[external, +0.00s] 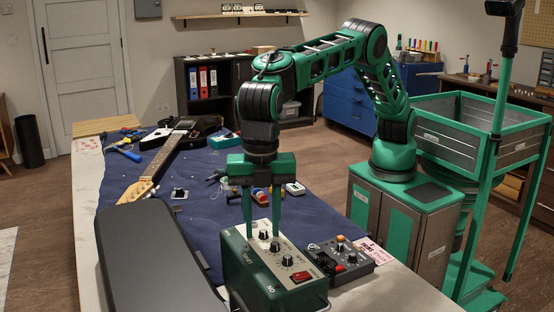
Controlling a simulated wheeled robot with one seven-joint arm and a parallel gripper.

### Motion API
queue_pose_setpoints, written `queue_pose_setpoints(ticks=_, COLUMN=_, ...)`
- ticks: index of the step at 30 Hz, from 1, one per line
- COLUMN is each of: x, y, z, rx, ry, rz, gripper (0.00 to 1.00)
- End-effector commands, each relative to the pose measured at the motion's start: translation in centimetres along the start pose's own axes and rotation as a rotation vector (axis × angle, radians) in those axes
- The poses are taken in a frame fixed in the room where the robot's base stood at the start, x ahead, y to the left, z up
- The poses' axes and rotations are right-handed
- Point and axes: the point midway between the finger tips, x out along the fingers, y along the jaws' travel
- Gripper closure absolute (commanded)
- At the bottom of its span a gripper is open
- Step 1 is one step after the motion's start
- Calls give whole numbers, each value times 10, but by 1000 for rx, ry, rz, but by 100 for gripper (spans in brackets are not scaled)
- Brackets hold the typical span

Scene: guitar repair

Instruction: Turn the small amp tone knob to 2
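The small amp (239,270) is a dark green box with a light control panel on top, standing on the near part of the bench. Its panel carries a row of dark knobs: a far knob (264,235), a middle knob (275,246) and a near knob (287,261). A red switch (301,277) sits at the near end. The labels and numbers are too small to read, so I cannot tell which is the tone knob. My gripper (262,236) points straight down over the far end of the panel. Its two green fingers are apart, with the far knob showing between their tips; contact is unclear.
A dark case (150,262) lies left of the amp. A pedal-like box (340,259) with knobs stands close on its right. Behind are a guitar (165,160), small parts and a hammer (125,151) on the blue mat (205,215).

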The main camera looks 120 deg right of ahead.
Motion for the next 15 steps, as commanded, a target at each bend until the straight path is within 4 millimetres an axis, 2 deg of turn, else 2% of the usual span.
queue_pose_setpoints(ticks=5, x=-18, y=1, z=-1, rx=0, ry=3, rz=2, gripper=67)
queue_pose_setpoints(ticks=15, x=-79, y=2, z=-1, rx=0, ry=4, rz=1, gripper=67)
